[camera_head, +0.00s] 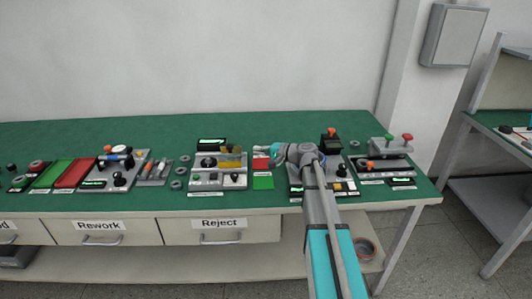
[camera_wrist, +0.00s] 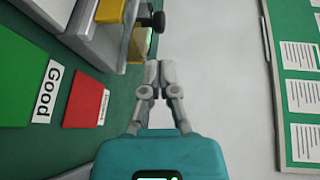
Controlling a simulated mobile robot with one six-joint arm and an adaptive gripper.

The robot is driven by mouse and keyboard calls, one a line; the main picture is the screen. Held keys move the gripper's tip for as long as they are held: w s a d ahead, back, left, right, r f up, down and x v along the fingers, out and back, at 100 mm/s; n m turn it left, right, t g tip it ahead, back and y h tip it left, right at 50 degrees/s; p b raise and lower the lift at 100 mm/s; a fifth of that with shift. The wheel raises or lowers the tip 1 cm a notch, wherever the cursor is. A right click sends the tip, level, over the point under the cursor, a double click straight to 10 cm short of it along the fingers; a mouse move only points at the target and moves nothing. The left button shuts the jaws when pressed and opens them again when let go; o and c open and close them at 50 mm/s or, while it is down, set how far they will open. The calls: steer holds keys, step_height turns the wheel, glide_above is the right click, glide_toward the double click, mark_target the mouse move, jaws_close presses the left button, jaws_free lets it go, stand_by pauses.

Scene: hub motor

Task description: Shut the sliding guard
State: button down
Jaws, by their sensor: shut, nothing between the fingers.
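My gripper (camera_head: 258,148) is above the green bench, at the right side of a grey station (camera_head: 205,181) with yellow parts. In the wrist view its two fingers (camera_wrist: 159,66) are together, with nothing between them. Beyond the fingertips are a yellow-amber panel (camera_wrist: 139,44) and a black round knob (camera_wrist: 158,22) on the station's edge. The amber panel may be the sliding guard; I cannot tell how far it is slid. A small gap seems to lie between the fingertips and these parts, though contact is hard to judge.
A red card (camera_wrist: 86,101) and a green "Good" area (camera_wrist: 22,75) lie on the bench beside the station. Another station with a black and orange device (camera_head: 331,140) stands right of my arm. Posted sheets (camera_wrist: 302,95) hang on a green board. The space above the bench is free.

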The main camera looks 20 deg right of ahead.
mark_target(238, 154)
steer(key=b+x, duration=0.1)
steer(key=x, duration=0.8)
steer(key=shift+d, duration=0.1)
steer(key=shift+w, duration=0.1)
